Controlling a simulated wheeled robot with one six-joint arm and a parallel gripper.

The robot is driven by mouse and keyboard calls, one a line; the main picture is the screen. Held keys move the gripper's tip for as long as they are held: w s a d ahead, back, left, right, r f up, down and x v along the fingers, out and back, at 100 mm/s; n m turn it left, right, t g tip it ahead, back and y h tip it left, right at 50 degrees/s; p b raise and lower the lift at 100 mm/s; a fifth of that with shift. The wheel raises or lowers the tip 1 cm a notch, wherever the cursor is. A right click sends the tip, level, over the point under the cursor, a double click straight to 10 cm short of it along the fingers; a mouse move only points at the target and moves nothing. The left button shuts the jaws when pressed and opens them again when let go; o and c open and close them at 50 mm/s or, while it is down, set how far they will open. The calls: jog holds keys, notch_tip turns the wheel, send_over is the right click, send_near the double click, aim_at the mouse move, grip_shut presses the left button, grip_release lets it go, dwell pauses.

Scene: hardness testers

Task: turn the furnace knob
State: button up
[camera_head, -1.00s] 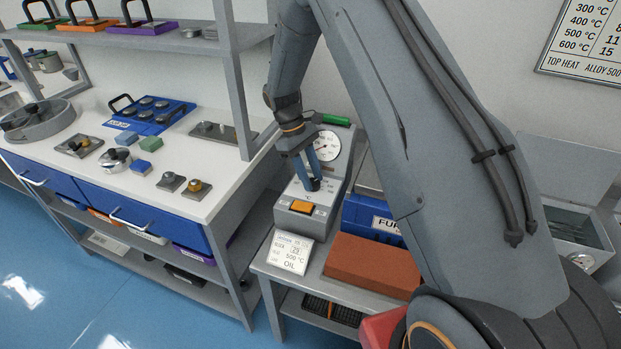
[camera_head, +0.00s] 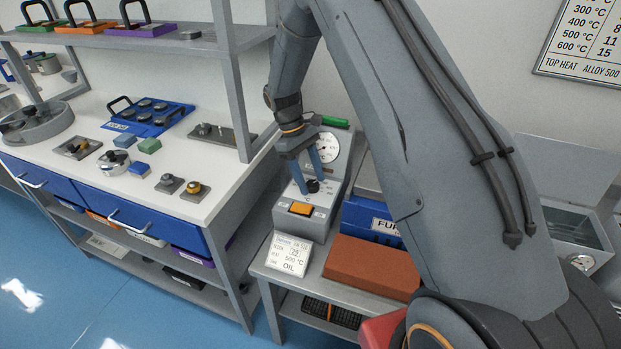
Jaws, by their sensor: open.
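The furnace control box (camera_head: 300,222) is grey, with a round white dial (camera_head: 329,147) on its upright back and an orange rocker switch (camera_head: 300,208) at its front. The small black knob (camera_head: 313,186) sits on the sloped panel between them. My gripper (camera_head: 309,187) reaches down from above, its two blue fingers spread apart around or just above the knob. Whether the fingers touch the knob cannot be told. The gripper covers part of the panel and of the dial's left side.
A white card (camera_head: 290,252) reading 500 °C and OIL leans before the box. A red-brown brick (camera_head: 372,266) and a blue furnace-labelled case (camera_head: 371,219) stand to the right. A white bench (camera_head: 225,179) with testing parts is at left, its shelf post close to my gripper.

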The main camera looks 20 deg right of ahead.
jog(key=b+v, duration=0.1)
jog(key=v, duration=0.7)
jog(key=shift+b, duration=0.35)
jog(key=shift+s, duration=0.15)
jog(key=s+d+r+m+t+y, duration=0.1)
jog(key=s+r+m+t, duration=0.1)
jog(key=s, duration=1.2)
jog(key=s+d+r+m+t+y, duration=0.1)
jog(key=s+m, duration=0.4)
jog(key=s, duration=0.9)
notch_tip(320, 180, up, 2)
jog(key=shift+r+t+y, duration=0.15)
jog(key=shift+t+y, duration=0.15)
jog(key=shift+t, duration=0.2)
